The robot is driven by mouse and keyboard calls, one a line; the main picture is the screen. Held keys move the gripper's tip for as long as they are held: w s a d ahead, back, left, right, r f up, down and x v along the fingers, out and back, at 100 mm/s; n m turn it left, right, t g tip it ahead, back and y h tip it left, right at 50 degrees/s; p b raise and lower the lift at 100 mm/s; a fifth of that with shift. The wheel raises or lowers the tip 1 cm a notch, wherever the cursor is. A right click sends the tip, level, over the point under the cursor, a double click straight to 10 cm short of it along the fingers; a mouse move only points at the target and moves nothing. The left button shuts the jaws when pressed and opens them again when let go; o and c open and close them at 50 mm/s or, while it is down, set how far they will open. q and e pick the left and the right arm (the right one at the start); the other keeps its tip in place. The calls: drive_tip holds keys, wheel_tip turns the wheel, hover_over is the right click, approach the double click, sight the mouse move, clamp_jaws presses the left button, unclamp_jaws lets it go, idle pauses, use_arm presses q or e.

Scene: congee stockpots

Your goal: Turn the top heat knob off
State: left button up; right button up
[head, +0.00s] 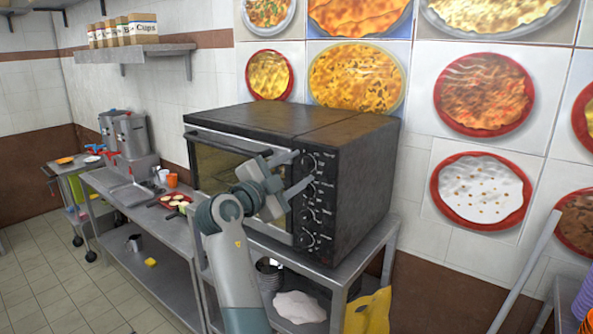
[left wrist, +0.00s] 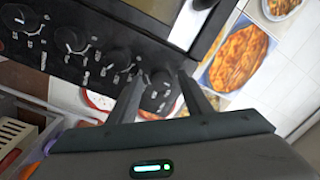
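The black oven (head: 345,185) stands on a metal table, with a column of dark knobs on its front panel. The top heat knob (head: 309,162) is uppermost in that column. My left gripper (head: 304,167) is in front of the panel, its two fingers apart and pointing at the top knob. In the left wrist view, the top knob (left wrist: 160,88) lies between the fingers (left wrist: 160,75), with a gap visible on each side. I cannot tell whether the fingertips reach around it, nor read its setting. My right gripper is not in view.
Lower knobs (head: 308,214) sit close below the fingers. The oven's glass door (head: 215,165) is to the left of the panel. A metal counter (head: 150,215) with cups and food runs along the left wall. A yellow object (head: 368,312) is at the lower right.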

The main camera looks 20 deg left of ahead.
use_arm(q)
drive_tip(key=shift+s, duration=0.1)
drive_tip(key=shift+s+a+b, duration=0.2)
drive_tip(key=shift+s+b, duration=0.15)
drive_tip(key=shift+s, duration=0.1)
drive_tip(key=b+v, duration=0.5)
drive_tip(key=v, duration=1.1)
drive_tip(key=shift+s+b, duration=0.15)
drive_tip(key=shift+b, duration=0.2)
drive_tip(key=shift+f, duration=0.15)
